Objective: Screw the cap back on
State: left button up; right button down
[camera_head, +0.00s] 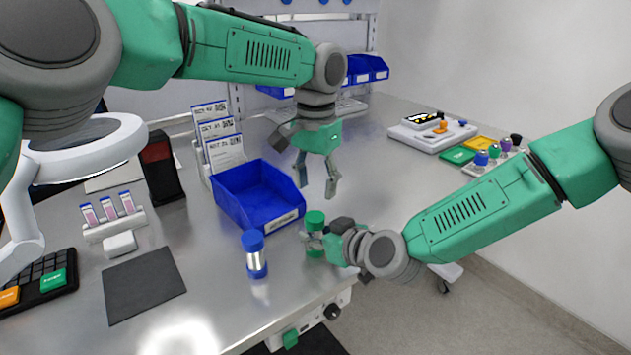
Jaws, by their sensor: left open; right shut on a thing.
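The cap sits on top of the jar; I cannot tell how tightly. My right gripper (318,241) reaches in from the right and is shut on the jar's body, below the cap. My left gripper (316,190) hangs above and slightly behind the cap, pointing down, open and empty, with its fingers apart. A second jar with a blue cap (254,253) stands upright to the left, untouched.
A blue bin (257,195) stands just behind the jars. A white tray (432,133) and several coloured-capped items (494,157) are at the back right. The metal table between is clear.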

aim_at(316, 216)
pick_arm(q)
jog(key=n, duration=0.5)
jog(key=shift+s+r, duration=0.1)
jog(key=shift+r, duration=0.1)
jog(key=shift+f, duration=4.05)
jog(key=c, duration=1)
jog(key=m, duration=0.5)
jog(key=shift+m, duration=0.3)
jog(key=o, duration=1.3)
jog(key=shift+r, duration=0.1)
